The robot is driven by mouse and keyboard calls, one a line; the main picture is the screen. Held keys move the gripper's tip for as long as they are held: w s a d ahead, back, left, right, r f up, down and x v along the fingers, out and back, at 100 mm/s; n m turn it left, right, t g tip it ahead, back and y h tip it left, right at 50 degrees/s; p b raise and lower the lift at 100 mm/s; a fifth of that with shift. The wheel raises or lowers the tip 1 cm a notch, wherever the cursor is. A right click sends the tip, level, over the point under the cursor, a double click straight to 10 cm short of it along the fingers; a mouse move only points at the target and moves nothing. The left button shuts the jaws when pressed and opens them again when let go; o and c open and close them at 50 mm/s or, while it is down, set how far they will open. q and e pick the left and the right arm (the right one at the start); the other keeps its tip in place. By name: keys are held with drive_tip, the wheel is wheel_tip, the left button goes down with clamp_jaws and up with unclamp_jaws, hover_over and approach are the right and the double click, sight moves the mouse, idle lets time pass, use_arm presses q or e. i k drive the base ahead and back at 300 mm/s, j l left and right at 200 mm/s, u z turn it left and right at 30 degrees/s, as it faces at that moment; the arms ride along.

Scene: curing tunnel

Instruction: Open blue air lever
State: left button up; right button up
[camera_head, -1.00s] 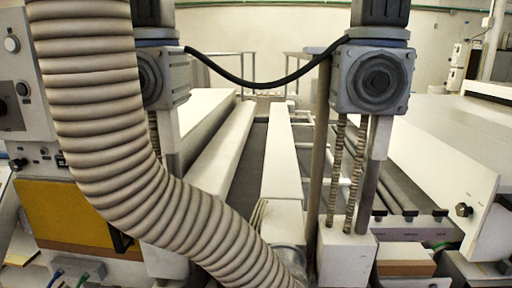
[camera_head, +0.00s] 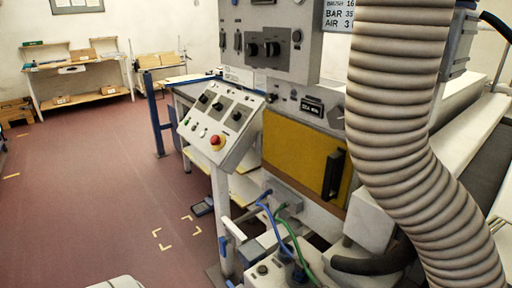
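A small blue part (camera_head: 235,230) sits on a white post low on the near side of the machine, left of the hoses. It may be the air lever, but it is too small to tell its shape or position. A blue hose (camera_head: 264,212) and a green hose (camera_head: 293,238) run from a grey block (camera_head: 287,197) down to a pale box. Neither of my grippers is in view.
A sloped control panel (camera_head: 222,122) with a red knob and a yellow door (camera_head: 297,156) face the aisle. A ribbed duct (camera_head: 400,110) hangs at right. The red floor (camera_head: 90,190) at left is mostly clear. Shelves (camera_head: 80,80) stand at the back.

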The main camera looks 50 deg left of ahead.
sight(223, 242)
drive_tip(key=u, duration=1.8)
drive_tip(key=j, duration=0.25)
drive_tip(key=i+z, duration=0.05)
drive_tip(key=i, duration=0.05)
